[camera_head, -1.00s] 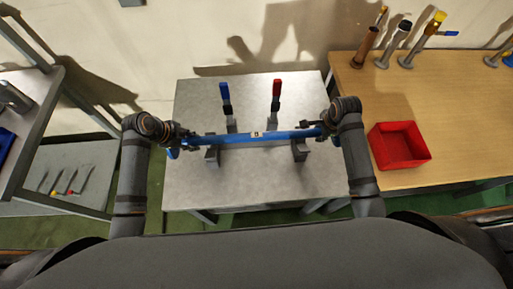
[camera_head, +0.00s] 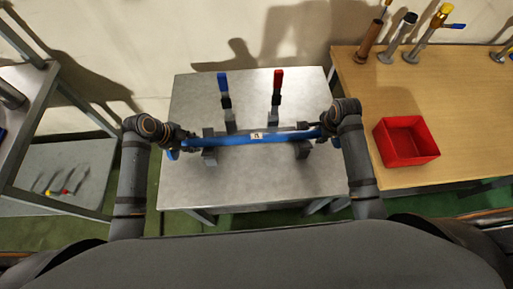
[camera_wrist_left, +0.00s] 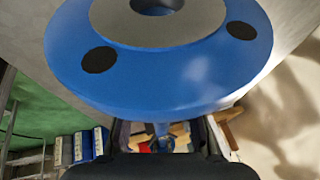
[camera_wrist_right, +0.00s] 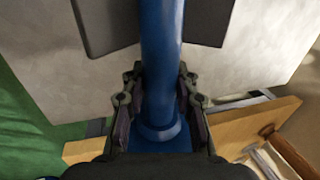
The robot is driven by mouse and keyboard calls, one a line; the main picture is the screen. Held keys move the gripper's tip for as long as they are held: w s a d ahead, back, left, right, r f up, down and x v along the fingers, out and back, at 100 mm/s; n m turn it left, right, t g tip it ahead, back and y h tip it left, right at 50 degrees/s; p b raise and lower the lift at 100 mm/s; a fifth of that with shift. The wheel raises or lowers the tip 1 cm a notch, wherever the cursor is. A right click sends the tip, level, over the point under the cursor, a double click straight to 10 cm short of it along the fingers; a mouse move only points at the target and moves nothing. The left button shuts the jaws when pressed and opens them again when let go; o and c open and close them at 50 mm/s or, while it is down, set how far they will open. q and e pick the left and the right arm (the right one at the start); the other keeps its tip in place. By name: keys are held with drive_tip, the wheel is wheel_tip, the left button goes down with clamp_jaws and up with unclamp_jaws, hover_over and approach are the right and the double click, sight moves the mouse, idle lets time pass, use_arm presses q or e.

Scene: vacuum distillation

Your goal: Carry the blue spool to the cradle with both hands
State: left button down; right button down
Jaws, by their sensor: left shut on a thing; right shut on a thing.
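The blue spool (camera_head: 235,140) is a long pipe with a small white label, held level across the grey table. Its flange (camera_wrist_left: 190,85) fills the top of the left wrist view.
A blue-handled clamp (camera_head: 223,84) and a red-handled clamp (camera_head: 277,84) stand behind the pipe on the grey table (camera_head: 190,185). A wooden bench (camera_head: 370,95) at right holds a red bin (camera_head: 412,155) and upright pipe fittings. A grey shelf stands at left.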

use_arm(q)
drive_tip(key=shift+w+f+b, duration=0.1)
drive_tip(key=shift+f+b, duration=0.2)
drive_tip(key=shift+f, duration=0.1)
use_arm(e)
drive_tip(key=shift+w+f, duration=0.1)
drive_tip(key=shift+f, duration=0.3)
use_arm(q)
drive_tip(key=c, duration=1.4)
unclamp_jaws()
drive_tip(key=shift+f, duration=0.15)
drive_tip(key=shift+c, duration=0.2)
use_arm(e)
drive_tip(key=c, duration=1.4)
unclamp_jaws()
drive_tip(key=shift+f, duration=0.15)
drive_tip(key=shift+c, duration=0.2)
use_arm(q)
drive_tip(key=o, duration=0.4)
drive_tip(key=shift+s, duration=0.2)
use_arm(e)
drive_tip(key=o, duration=0.4)
drive_tip(key=shift+s, duration=0.2)
use_arm(q)
drive_tip(key=v, duration=1.2)
use_arm(e)
drive_tip(key=v, duration=1.2)
